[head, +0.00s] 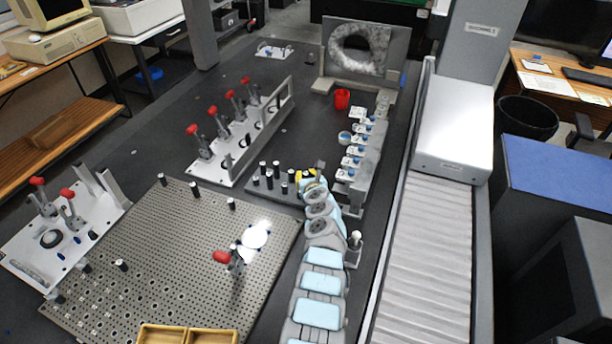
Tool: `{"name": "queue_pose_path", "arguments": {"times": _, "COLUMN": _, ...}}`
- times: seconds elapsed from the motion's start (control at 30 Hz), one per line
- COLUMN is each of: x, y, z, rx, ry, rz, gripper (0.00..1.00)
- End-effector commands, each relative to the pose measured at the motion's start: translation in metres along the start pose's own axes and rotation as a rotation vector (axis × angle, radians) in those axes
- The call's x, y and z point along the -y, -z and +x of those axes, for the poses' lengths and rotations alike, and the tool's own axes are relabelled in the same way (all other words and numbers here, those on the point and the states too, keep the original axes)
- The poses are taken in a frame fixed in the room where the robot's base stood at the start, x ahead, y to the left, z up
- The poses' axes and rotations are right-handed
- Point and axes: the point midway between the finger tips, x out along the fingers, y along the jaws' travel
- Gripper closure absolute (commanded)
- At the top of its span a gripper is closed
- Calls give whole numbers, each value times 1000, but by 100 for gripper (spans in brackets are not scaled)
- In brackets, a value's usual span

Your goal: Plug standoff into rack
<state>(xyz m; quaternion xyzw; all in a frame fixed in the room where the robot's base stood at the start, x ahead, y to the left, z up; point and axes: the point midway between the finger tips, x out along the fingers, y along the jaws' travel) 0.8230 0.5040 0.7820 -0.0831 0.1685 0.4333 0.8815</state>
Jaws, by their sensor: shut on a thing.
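The rack (262,198) is a low grey block near the middle of the head view. Several standoffs with black bodies and pale tops, such as one standoff (269,180), stand upright in it. My gripper (301,177) is at the rack's right end, at the far end of my arm, with a yellow part showing. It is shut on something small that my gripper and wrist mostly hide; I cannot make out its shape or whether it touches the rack. More standoffs (195,189) stand apart on the perforated plate (150,250).
A white fixture with red-handled clamps (238,140) stands behind and left of the rack. A grey holder with white-and-blue modules (350,190) stands close on the right. A red cup (342,99) is farther back.

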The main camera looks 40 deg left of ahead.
Motion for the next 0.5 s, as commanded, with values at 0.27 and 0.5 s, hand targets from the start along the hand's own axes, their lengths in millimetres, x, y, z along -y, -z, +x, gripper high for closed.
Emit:
{"name": "queue_pose_path", "arguments": {"times": 0.27, "x": 0, "y": -1, "z": 0, "rx": 1, "ry": 1, "rz": 0, "gripper": 57}}
{"name": "queue_pose_path", "arguments": {"times": 0.5, "x": 0, "y": 0, "z": 0, "rx": 0, "ry": 1, "rz": 0, "gripper": 57}}
